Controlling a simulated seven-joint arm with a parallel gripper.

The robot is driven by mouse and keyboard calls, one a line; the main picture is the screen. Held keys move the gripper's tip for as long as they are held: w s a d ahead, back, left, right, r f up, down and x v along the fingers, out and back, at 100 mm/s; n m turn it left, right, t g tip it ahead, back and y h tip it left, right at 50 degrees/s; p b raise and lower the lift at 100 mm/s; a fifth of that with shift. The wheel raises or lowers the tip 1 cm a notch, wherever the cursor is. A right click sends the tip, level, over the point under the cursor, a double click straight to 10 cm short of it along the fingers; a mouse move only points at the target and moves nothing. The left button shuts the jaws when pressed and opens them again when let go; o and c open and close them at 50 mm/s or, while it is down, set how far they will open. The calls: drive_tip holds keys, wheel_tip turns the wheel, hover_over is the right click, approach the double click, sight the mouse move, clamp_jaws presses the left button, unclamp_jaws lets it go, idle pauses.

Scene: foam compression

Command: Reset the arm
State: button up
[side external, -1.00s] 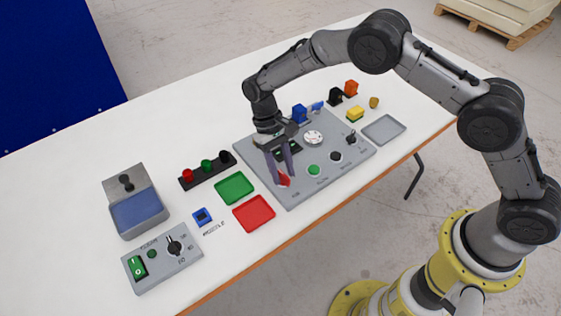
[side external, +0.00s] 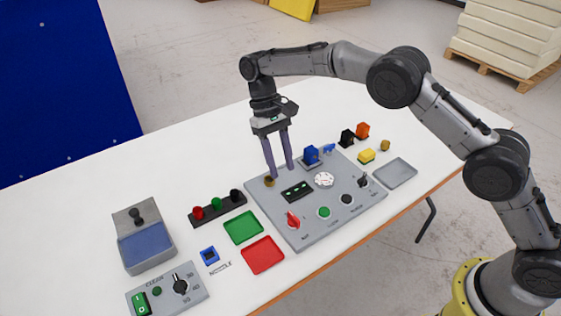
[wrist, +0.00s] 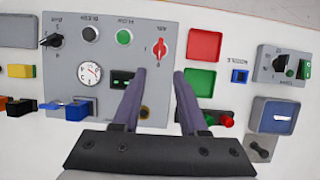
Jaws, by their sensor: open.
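My gripper (side external: 279,170) is open and empty, its two purple-grey fingers pointing down over the back left part of the grey control panel (side external: 335,213). In the wrist view my gripper (wrist: 165,75) shows its fingers apart, with the panel (wrist: 75,25) under and left of them. The panel carries a red knob (side external: 293,220), a green button (side external: 324,213), a black button (side external: 347,199), a white dial (side external: 323,180), a small dark display (side external: 297,191) and a black lever (side external: 363,181). A brass-coloured round part (side external: 269,181) sits near the fingertips; I cannot tell if they touch it.
Left of the panel are a green tray (side external: 243,227), a red tray (side external: 262,255), a row of coloured knobs (side external: 217,208) and a blue-topped grey box (side external: 144,238). Several coloured blocks and a grey tray (side external: 396,172) lie right. The white table's back left is clear.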

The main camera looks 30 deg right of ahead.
drive_tip(key=s+d+r+m+t, duration=0.1)
drive_tip(key=s+d+r+t, duration=0.2)
drive_tip(key=r, duration=0.7)
drive_tip(key=s+d+r+t, duration=0.1)
drive_tip(key=s+d+r, duration=0.3)
drive_tip(key=r, duration=0.7)
drive_tip(key=s+d+r+t, duration=0.3)
drive_tip(key=s+d+r, duration=0.25)
drive_tip(key=s, duration=0.45)
drive_tip(key=s+d+f+t, duration=0.1)
drive_tip(key=s+d+f, duration=0.1)
drive_tip(key=s+f, duration=0.3)
drive_tip(key=s+d+f+t, duration=0.2)
drive_tip(key=s+f, duration=0.4)
drive_tip(key=s, duration=0.4)
drive_tip(key=shift+d+f+n, duration=0.25)
drive_tip(key=shift+d+n, duration=0.15)
drive_tip(key=shift+d, duration=0.15)
